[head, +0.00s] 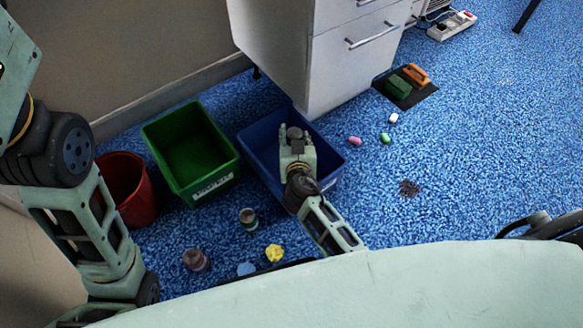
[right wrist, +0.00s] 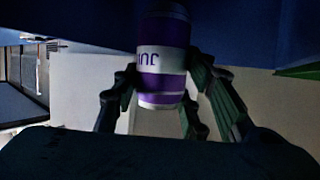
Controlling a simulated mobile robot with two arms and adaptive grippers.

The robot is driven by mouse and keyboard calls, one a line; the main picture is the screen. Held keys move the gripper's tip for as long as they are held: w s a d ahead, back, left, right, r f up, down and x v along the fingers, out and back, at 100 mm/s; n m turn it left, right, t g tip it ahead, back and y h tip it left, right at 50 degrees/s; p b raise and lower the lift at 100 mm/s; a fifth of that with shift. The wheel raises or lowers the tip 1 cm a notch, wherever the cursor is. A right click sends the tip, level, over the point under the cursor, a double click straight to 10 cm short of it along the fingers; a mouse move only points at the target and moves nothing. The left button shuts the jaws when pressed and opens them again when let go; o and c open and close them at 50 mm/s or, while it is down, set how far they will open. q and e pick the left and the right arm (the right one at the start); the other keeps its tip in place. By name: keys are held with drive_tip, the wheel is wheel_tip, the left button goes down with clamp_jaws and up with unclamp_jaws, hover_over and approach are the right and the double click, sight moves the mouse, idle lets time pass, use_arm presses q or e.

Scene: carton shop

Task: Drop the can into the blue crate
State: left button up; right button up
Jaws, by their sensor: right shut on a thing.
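The blue crate (head: 255,143) stands on the floor between a green crate and a drawer cabinet. My right gripper (head: 296,132) is over the blue crate in the head view and hides part of its inside. It is shut on the can; in the right wrist view a purple and white can (right wrist: 162,62) sits between the two fingers. In the head view only a small grey top of the can (head: 295,133) shows between the fingertips. I cannot tell how far it is above the crate floor. My left arm shows at the left, but its gripper is out of view.
A green crate (head: 215,186) and a red bin (head: 143,205) stand left of the blue crate. Two cans (head: 249,219) (head: 195,260) and crumpled yellow (head: 274,253) and blue pieces lie in front. The white drawer cabinet (head: 330,75) stands close behind.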

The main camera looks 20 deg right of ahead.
drive_tip(key=o, duration=0.9)
drive_tip(key=v, duration=1.2)
drive_tip(key=shift+f, duration=0.1)
